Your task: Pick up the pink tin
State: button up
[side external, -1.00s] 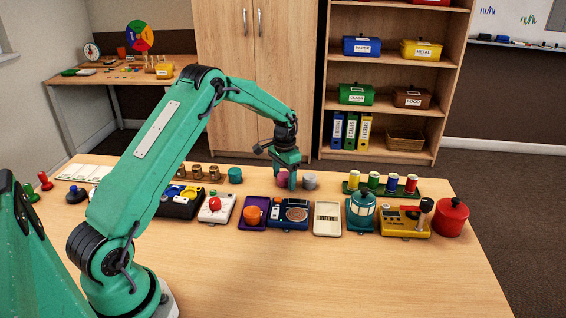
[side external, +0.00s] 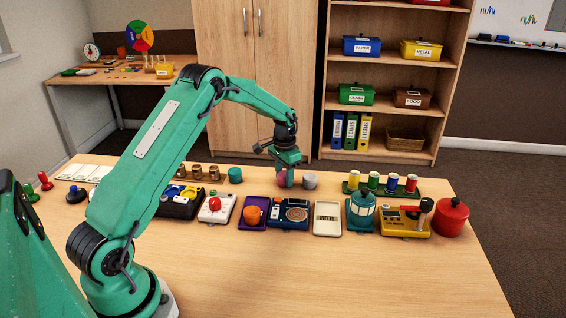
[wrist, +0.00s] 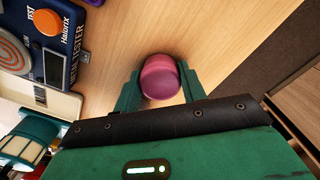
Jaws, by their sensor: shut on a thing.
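The pink tin (wrist: 160,78) is a small round tin, seen from above in the wrist view between the two green jaws of my gripper (wrist: 160,92). My gripper is shut on it, one jaw on each side. In the side external view my gripper (side external: 285,178) is low over the back of the table, and the pink tin (side external: 281,180) shows only in part behind the jaws. I cannot tell whether the tin touches the table.
A grey tin (side external: 309,181) stands close to the right of my gripper. A teal tin (side external: 235,175) stands to the left. A blue tester (side external: 288,224) and a white scale-like box (side external: 327,232) stand in front. The table front is clear.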

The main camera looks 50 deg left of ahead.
jog(key=shift+r, duration=0.6)
jog(key=r, duration=0.3)
jog(key=shift+d+r, duration=0.15)
jog(key=shift+d, duration=0.25)
jog(key=s+d+r, duration=0.2)
jog(key=d+r, duration=0.4)
jog(key=d, duration=0.4)
jog(key=shift+s+d+r, duration=0.15)
jog(key=shift+d, duration=0.2)
